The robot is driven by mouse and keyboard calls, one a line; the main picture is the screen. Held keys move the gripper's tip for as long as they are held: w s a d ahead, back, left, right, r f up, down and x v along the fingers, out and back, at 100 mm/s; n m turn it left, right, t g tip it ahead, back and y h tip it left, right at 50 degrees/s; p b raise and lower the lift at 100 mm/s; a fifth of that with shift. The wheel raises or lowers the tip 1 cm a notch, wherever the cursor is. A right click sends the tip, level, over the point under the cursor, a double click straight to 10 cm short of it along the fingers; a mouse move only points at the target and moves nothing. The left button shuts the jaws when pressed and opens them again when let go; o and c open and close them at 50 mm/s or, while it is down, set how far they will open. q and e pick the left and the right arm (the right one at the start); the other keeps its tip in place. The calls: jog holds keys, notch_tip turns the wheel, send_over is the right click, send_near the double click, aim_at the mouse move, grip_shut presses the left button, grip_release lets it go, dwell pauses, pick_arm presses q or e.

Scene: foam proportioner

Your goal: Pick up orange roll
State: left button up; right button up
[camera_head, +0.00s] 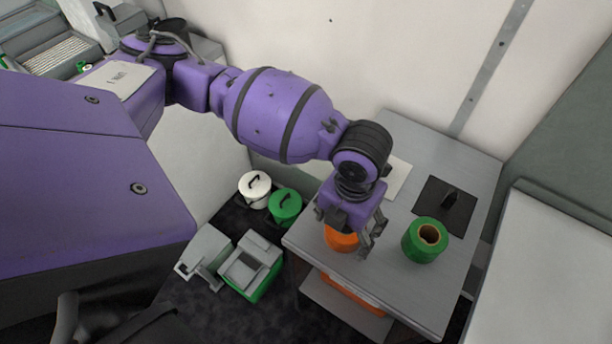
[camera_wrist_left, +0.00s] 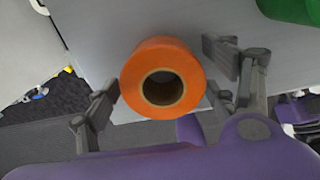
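The orange roll (camera_head: 341,238) stands upright on the grey table (camera_head: 415,290), close to its left edge. In the left wrist view the orange roll (camera_wrist_left: 163,78) shows its round top and dark centre hole. My left gripper (camera_head: 352,240) is right above and around the roll in the head view, hiding part of it. In the left wrist view my left gripper's (camera_wrist_left: 165,85) fingers are spread, one on each side of the roll, with visible gaps. My right gripper is not in view.
White (camera_head: 255,189) and green (camera_head: 285,206) lidded containers and grey-green boxes stand on the floor to the left. A wall bounds the back.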

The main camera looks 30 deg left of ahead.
pick_arm(q)
jog(key=shift+w, duration=0.1)
jog(key=c, duration=1)
jog(key=shift+r, duration=0.1)
jog(key=shift+c, duration=0.2)
